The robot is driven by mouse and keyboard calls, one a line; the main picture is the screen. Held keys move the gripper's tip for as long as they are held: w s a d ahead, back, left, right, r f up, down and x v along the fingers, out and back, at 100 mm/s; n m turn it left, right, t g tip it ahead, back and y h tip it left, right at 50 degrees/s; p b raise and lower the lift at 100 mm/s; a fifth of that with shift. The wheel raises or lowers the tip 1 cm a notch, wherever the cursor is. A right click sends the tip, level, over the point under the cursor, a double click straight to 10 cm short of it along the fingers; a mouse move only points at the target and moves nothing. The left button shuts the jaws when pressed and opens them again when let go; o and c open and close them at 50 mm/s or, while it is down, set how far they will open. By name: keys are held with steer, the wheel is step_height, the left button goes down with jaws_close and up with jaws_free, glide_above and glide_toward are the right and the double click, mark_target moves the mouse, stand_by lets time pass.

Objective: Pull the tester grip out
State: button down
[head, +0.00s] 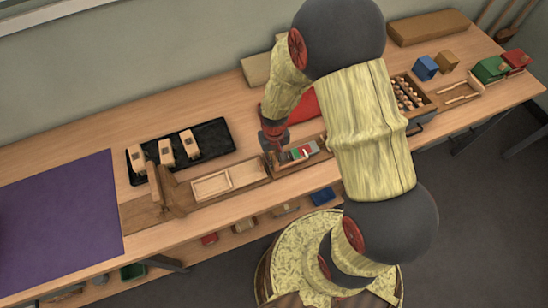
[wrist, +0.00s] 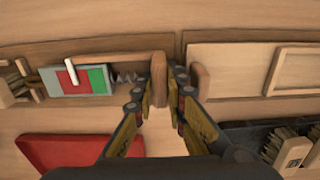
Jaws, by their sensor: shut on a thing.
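The tester (wrist: 84,80) is a small grey box with a red and green panel, a white pointer and a coil spring on its side. It also shows in the head view (head: 301,152), partly behind my arm. The tester grip (wrist: 158,75) is an upright wooden bar beyond the spring, joined to a wooden rod along the tester. My gripper (wrist: 159,98) is shut on the grip, one finger at each side. In the head view my gripper (head: 273,140) is small and the grip is hard to make out.
A wooden post (wrist: 200,83) stands close beside my right finger in the wrist view. A red pad (wrist: 70,150) lies nearby. A black tray (head: 215,142) with several brush blocks and a shallow wooden tray (head: 245,173) stand to the left. A purple mat (head: 60,215) covers the left end.

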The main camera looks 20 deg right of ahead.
steer(key=shift+a+r+p, duration=0.1)
steer(key=shift+a+p, duration=0.1)
steer(key=shift+p, duration=0.1)
steer(key=c, duration=1.8)
jaws_free()
step_height(320, 180, up, 12)
